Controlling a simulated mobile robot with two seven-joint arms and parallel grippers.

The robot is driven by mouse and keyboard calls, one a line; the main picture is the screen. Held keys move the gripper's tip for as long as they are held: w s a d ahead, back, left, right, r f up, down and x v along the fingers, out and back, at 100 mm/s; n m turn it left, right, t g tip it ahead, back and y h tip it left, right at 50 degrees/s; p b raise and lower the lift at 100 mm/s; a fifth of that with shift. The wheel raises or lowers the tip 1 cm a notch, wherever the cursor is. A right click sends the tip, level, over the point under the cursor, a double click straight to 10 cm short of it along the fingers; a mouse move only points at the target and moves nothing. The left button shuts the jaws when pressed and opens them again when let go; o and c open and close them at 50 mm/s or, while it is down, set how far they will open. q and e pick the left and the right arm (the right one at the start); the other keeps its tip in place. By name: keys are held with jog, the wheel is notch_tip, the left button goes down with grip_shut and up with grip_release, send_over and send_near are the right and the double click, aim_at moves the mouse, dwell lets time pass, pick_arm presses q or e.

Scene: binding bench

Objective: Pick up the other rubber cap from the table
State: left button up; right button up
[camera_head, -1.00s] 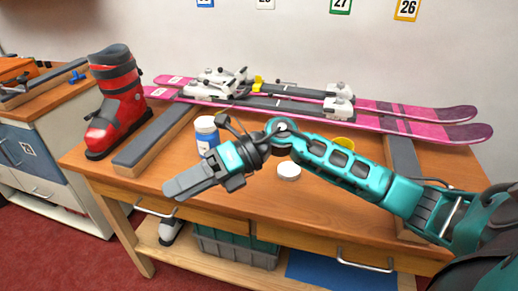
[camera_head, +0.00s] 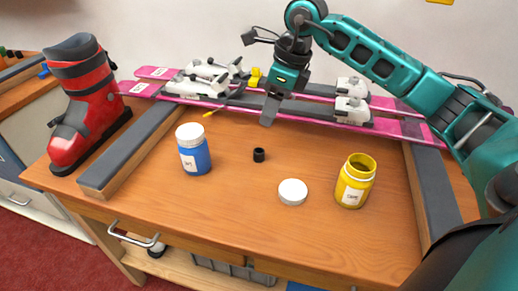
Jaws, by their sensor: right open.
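A small black rubber cap (camera_head: 259,154) stands on the bare middle of the wooden table (camera_head: 232,207), between a blue jar and a white disc-shaped lid. My right gripper (camera_head: 268,121) points downward above and behind the cap in the picture, in front of the pink skis. It is apart from the cap, and I see nothing held in it. Its two fingers overlap from this angle, so the gap between them hardly shows. My left gripper is out of view.
A blue jar (camera_head: 194,150) with a white lid, a loose white lid (camera_head: 292,191) and an open yellow jar (camera_head: 355,181) stand around the cap. A red ski boot (camera_head: 87,104) is at left. Pink skis (camera_head: 410,128) with white bindings lie across the back, over dark-topped supports (camera_head: 130,150).

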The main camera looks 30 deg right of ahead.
send_over(259, 151)
jog(key=f, duration=0.4)
jog(key=d+f, duration=0.1)
jog(key=f, duration=0.2)
jog(key=shift+s+b, duration=0.3)
jog(key=shift+b, duration=0.05)
jog(key=x, duration=0.5)
jog(key=shift+s+f, duration=0.1)
jog(key=shift+s, duration=0.2)
jog(key=shift+c, duration=0.2)
jog(key=shift+d, duration=0.1)
grip_shut()
